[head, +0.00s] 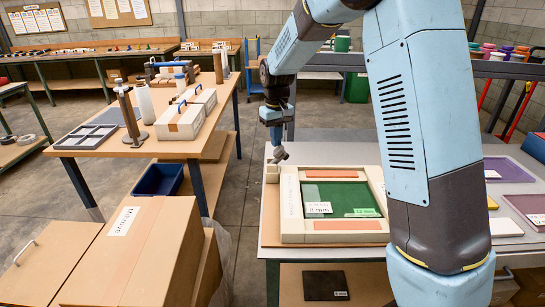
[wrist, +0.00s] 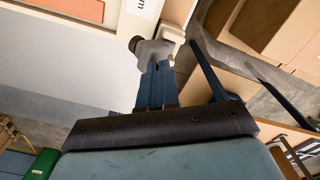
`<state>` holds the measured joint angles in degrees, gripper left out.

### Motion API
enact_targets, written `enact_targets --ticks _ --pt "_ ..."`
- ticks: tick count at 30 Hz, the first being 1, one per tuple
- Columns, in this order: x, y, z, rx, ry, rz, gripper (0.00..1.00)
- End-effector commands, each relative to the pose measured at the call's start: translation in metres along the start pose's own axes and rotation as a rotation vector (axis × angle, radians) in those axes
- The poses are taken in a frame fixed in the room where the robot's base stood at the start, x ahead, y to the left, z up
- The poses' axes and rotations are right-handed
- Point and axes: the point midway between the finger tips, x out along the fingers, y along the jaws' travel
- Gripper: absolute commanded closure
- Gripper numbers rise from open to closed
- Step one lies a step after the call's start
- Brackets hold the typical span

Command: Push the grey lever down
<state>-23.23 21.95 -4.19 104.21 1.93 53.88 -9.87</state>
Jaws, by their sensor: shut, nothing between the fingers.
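The grey lever (head: 280,155) stands at the back left corner of a cream frame (head: 291,228) on the grey bench. In the wrist view the lever (wrist: 153,50) is a small grey piece with a dark round end on its left, beside a cream block. My gripper (head: 276,142) points down right above the lever. In the wrist view its two blue fingers (wrist: 157,64) are together and empty, with their tips at the lever's near edge. I cannot tell whether they touch it. The fingers hide part of the lever.
The cream frame holds a green panel (head: 340,193) and two orange strips. Purple trays (head: 505,170) lie right of my arm. A wooden table (head: 120,152) with boxes stands left across a floor gap. Cartons (head: 140,250) stand at front left.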

Motion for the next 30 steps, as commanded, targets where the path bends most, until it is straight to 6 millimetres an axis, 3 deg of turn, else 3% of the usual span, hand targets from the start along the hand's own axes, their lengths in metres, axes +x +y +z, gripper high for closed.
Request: enact_targets --ticks 15,30 --pt "0.025 -0.004 0.000 -0.004 -0.004 -0.004 1.00" --pt "0.034 0.000 0.000 0.000 0.000 -0.001 1.00"
